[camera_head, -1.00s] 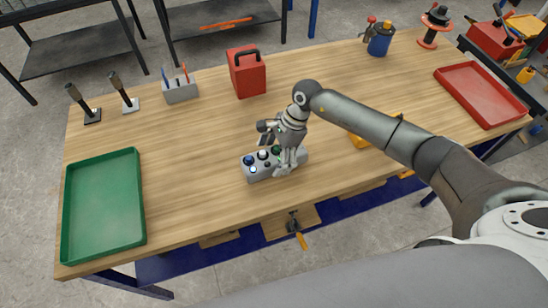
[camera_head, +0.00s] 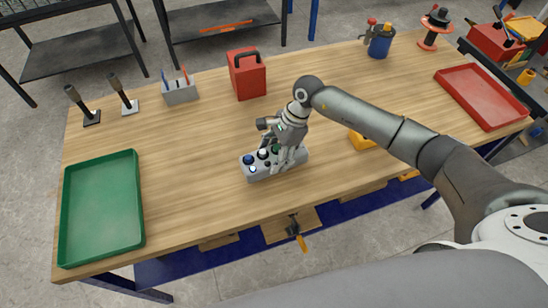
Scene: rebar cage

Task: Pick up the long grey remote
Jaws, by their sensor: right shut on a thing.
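The long grey remote (camera_head: 258,173) lies near the front middle of the wooden table, with blue, white, black and green buttons on its top. My right gripper (camera_head: 281,165) comes down over its right half and is shut on it. The fingers and wrist hide part of the remote's middle and right side. I cannot tell whether the remote is lifted off the table. My left gripper is not in view.
A green tray (camera_head: 140,205) lies at the table's left and a red tray (camera_head: 444,80) at its right. A red canister (camera_head: 247,75) and a grey pen holder (camera_head: 181,93) stand at the back. A yellow object (camera_head: 360,140) lies behind my right arm. The table's left middle is clear.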

